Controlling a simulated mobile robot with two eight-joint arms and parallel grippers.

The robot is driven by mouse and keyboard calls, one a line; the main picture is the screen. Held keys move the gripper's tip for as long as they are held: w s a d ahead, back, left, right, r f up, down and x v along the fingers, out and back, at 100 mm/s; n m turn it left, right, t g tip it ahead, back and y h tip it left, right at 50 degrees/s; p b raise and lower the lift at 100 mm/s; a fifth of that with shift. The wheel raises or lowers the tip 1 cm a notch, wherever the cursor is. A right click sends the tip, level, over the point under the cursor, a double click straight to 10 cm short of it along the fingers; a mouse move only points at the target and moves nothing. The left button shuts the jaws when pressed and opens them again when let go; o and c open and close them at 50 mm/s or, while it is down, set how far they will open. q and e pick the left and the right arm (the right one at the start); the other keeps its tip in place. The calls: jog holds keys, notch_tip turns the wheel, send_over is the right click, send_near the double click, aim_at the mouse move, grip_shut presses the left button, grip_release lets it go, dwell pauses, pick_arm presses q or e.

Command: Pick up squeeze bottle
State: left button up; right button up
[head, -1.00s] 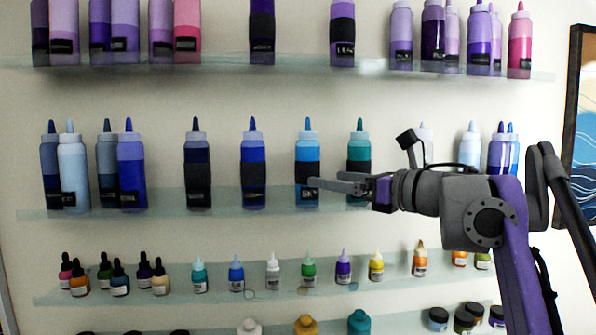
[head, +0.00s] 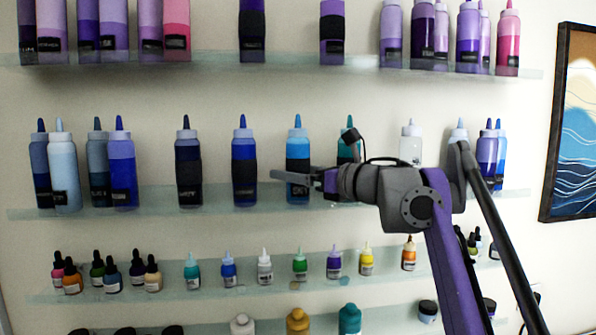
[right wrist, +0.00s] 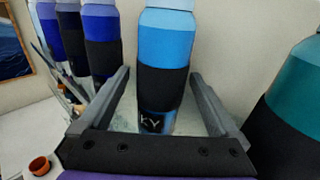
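Several squeeze bottles stand on the middle glass shelf. The sky-blue bottle (head: 297,148) has a black band, and in the right wrist view the same bottle (right wrist: 166,60) shows a label ending in "KY". My right gripper (head: 280,176) reaches in from the right at the height of this bottle's lower part. In the right wrist view the gripper (right wrist: 158,92) is open, with one finger on each side of the bottle and gaps to both. A teal bottle (right wrist: 298,95) stands to its right, partly hidden by my arm in the head view. My left gripper is not in view.
The glass shelf (head: 270,195) has gaps between bottles. Small bottles (head: 300,264) line the shelf below. A framed picture (head: 572,120) hangs at right.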

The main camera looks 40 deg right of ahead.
aim_at(298, 142)
grip_shut()
jog(key=shift+r, duration=0.1)
dwell(0.3)
jog(key=shift+s+r, duration=0.1)
jog(key=shift+r, duration=0.05)
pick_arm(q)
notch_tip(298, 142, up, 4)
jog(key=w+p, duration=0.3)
pick_arm(e)
notch_tip(298, 142, up, 7)
jog(key=shift+a+r, duration=0.1)
jog(key=shift+r, duration=0.1)
jog(key=shift+s+a+f+b, duration=0.65)
jog(key=shift+s+f, duration=0.05)
jog(key=shift+s, duration=0.1)
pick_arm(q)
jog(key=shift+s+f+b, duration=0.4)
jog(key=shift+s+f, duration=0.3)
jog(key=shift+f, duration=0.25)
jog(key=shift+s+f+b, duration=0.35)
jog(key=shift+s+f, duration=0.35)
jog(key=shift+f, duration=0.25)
pick_arm(e)
jog(key=s+a, duration=0.4)
jog(key=s, duration=0.3)
jog(key=s+a, duration=0.4)
jog(key=s, duration=0.4)
jog(key=shift+s+r, duration=0.25)
jog(key=shift+s, duration=0.05)
jog(key=shift+a, duration=0.1)
